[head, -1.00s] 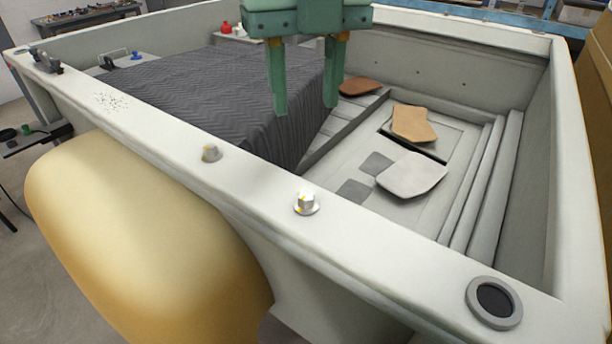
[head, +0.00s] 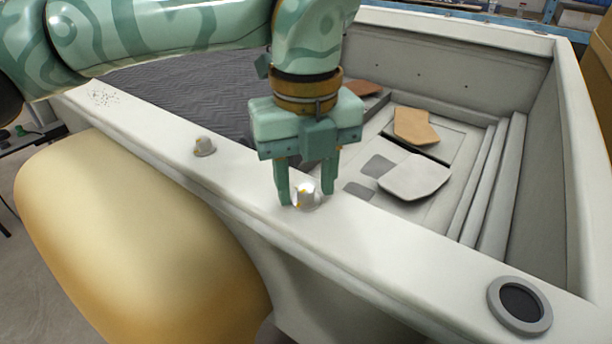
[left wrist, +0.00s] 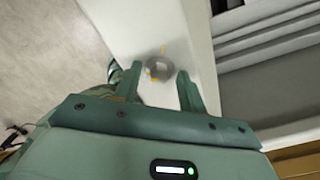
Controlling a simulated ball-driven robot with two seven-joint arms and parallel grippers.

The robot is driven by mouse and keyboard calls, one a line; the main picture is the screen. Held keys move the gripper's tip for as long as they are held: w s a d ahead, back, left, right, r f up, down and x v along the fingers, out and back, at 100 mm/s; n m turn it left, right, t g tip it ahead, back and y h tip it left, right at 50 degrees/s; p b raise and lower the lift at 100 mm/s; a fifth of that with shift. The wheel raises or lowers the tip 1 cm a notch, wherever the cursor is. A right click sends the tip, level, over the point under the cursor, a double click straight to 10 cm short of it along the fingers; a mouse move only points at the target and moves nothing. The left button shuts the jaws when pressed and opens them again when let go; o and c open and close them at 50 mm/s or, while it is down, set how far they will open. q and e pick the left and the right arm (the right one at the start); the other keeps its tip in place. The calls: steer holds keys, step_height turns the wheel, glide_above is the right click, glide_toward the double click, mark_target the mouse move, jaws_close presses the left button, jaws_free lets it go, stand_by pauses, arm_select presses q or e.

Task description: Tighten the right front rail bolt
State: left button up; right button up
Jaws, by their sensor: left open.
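A duller bolt (head: 204,146) stands farther left on the same rail. My left gripper (head: 306,198) is open, pointing down, with one finger on each side of the bright bolt. In the left wrist view the bolt (left wrist: 160,68) shows between the two open fingertips (left wrist: 157,72), with a gap on each side. Whether a finger touches it I cannot tell. My right gripper is not in view.
A round dark-centred fitting (head: 520,305) sits on the rail at the right. A rounded tan shape (head: 130,235) bulges below the rail. Inside the shell lie a dark ribbed cover (head: 190,85) and loose tan and pale panels (head: 414,177).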

arm_select(q)
jaws_close()
